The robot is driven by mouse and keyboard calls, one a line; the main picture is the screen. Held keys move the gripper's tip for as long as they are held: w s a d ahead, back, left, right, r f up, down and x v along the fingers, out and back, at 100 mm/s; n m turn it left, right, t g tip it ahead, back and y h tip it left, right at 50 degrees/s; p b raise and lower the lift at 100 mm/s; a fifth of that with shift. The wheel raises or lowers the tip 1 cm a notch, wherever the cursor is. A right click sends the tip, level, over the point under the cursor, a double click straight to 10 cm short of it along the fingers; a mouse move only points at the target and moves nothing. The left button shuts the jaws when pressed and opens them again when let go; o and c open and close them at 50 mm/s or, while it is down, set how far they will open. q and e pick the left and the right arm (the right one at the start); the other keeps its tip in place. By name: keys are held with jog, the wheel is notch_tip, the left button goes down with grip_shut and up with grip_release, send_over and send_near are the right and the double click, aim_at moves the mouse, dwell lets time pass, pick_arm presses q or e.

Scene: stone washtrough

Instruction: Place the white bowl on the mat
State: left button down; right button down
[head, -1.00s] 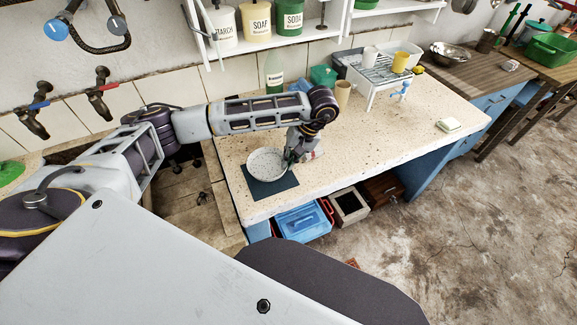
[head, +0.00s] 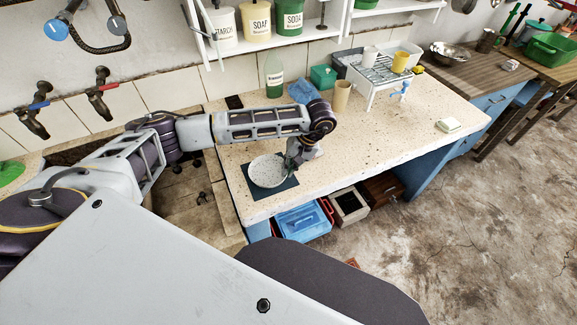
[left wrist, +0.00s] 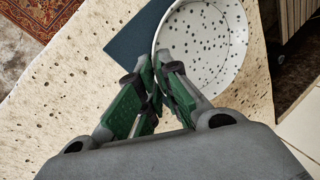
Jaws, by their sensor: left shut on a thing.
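The white bowl (head: 266,171), speckled with dark dots inside, is over the dark blue mat (head: 288,185) near the front edge of the counter. The mat shows at the bowl's right and front sides. My left gripper (head: 291,165) is at the bowl's right rim and is shut on it. In the left wrist view the green fingers (left wrist: 158,80) meet at the rim of the bowl (left wrist: 215,40), and a corner of the mat (left wrist: 135,40) shows beside it. I cannot tell whether the bowl's base touches the mat. My right gripper is not in view.
A brown cup (head: 342,97), a green bottle (head: 274,76) and a dish rack (head: 378,70) stand at the back of the counter. A soap dish (head: 448,125) lies at the right. The counter's middle is clear. A blue crate (head: 302,220) is below the front edge.

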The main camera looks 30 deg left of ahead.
pick_arm(q)
jog(key=shift+f, duration=0.1)
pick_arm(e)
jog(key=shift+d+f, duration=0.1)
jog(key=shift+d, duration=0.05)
pick_arm(q)
jog(key=c, duration=1.6)
grip_release()
jog(key=shift+c, duration=0.2)
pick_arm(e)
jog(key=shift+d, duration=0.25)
pick_arm(q)
jog(key=shift+r, duration=0.2)
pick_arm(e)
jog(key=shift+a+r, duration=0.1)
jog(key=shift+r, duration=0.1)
pick_arm(q)
jog(key=shift+r, duration=0.25)
jog(key=v, duration=1.1)
jog(key=shift+r, duration=0.2)
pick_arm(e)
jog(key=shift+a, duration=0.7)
pick_arm(q)
jog(key=shift+d, duration=0.15)
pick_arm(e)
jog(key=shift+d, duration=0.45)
